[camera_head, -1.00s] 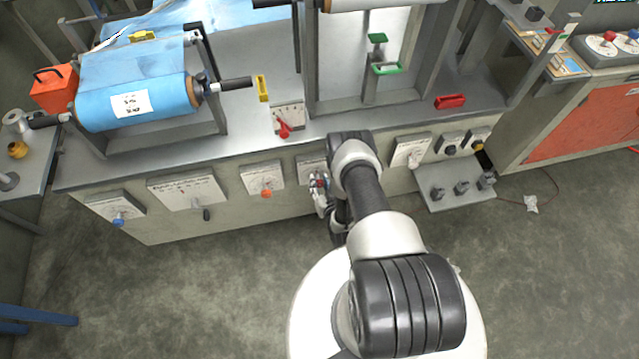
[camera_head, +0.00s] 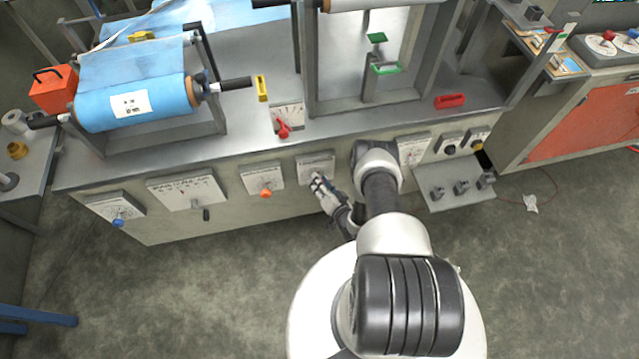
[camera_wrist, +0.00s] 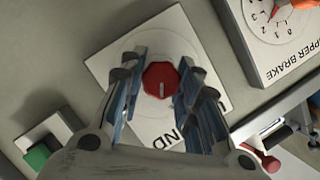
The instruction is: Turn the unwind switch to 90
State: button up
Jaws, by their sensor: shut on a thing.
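The unwind switch is a red knob (camera_wrist: 161,80) with a short white mark, on a square white plate (camera_wrist: 104,68) on the machine's front. The plate's lettering is mostly covered; "ND" shows below the knob. The white mark runs roughly up and down in the wrist view; no scale numbers are readable. In the head view my gripper (camera_head: 318,183) is at the front panel, just below the white plate (camera_head: 316,163), and hides the knob.
A white dial plate (camera_head: 413,148) is to the right. A green part (camera_wrist: 37,155) shows at the wrist view's lower left.

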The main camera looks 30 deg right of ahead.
jog(key=shift+d+m+t+y, duration=0.1)
jog(key=shift+m+t+y, duration=0.55)
jog(key=shift+m, duration=0.95)
jog(key=o, duration=1.1)
jog(key=shift+s, duration=0.1)
jog(key=shift+s+d+r, duration=0.15)
jog(key=shift+s+r, duration=0.15)
jog(key=shift+s, duration=1.65)
jog(key=shift+s+d+r, duration=0.15)
jog(key=shift+s+r, duration=0.15)
jog(key=shift+s, duration=1.6)
jog(key=shift+s+d+r, duration=0.15)
jog(key=shift+s+r, duration=0.15)
jog(key=shift+s, duration=1.65)
